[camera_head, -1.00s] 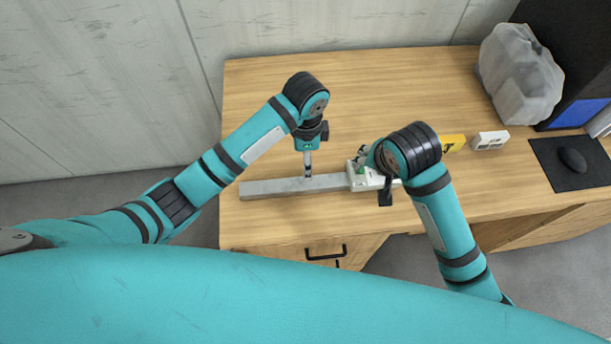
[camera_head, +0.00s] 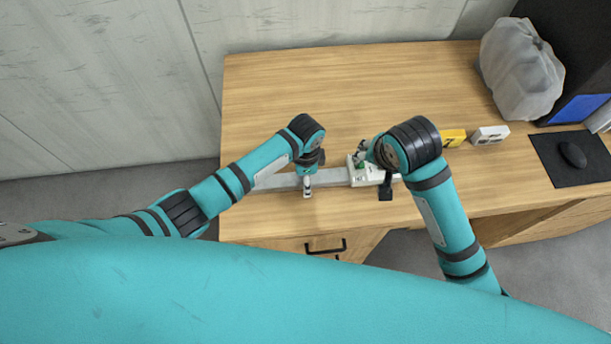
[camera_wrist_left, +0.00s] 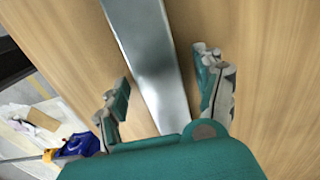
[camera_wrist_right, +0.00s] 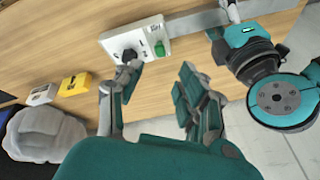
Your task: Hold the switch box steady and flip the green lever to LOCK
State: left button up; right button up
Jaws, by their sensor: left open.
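The switch box (camera_head: 365,176) is a white block joined to the right end of a long grey metal bar (camera_head: 275,182) on the desk. In the right wrist view, the box (camera_wrist_right: 112,43) carries a green lever (camera_wrist_right: 160,48) and a dark round knob. My left gripper (camera_head: 308,184) is open over the bar; in its wrist view the fingers (camera_wrist_left: 166,82) are on either side of the bar, apart from it. My right gripper (camera_wrist_right: 160,88) is open beside the box, with one finger close to the knob. In the head view my right wrist hides part of the box.
A yellow block (camera_head: 453,138) and a small white box (camera_head: 490,135) lie right of the switch box. A wrapped grey bundle (camera_head: 520,72), a dark computer case and a mouse (camera_head: 572,155) on a black mat are farther right. The desk's back left is clear.

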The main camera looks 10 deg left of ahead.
pick_arm(q)
grip_shut()
pick_arm(e)
jog(key=shift+f, duration=0.1)
jog(key=c, duration=0.7)
jog(key=s+a+y, duration=0.1)
jog(key=a+f+y, duration=0.1)
jog(key=a, duration=0.1)
jog(key=s+a+f+y, duration=0.1)
jog(key=shift+s+a+f+g, duration=0.25)
jog(key=shift+s+a+g, duration=0.05)
jog(key=shift+s+a, duration=0.1)
grip_shut()
jog(key=s+a+r+m+t+y, duration=0.1)
jog(key=s+a+m+y, duration=0.6)
jog(key=a+y, duration=0.1)
jog(key=s+d+f+m+t+h, duration=0.1)
jog(key=d+f+m+t+h, duration=0.3)
jog(key=d+m, duration=0.4)
jog(key=s+d+f+m+t+h, duration=0.1)
jog(key=d+f+m+t+h, duration=0.3)
jog(key=d+m, duration=0.4)
jog(key=m, duration=0.6)
jog(key=shift+s+d+m, duration=0.15)
jog(key=shift+s+m, duration=0.15)
jog(key=shift+s, duration=0.05)
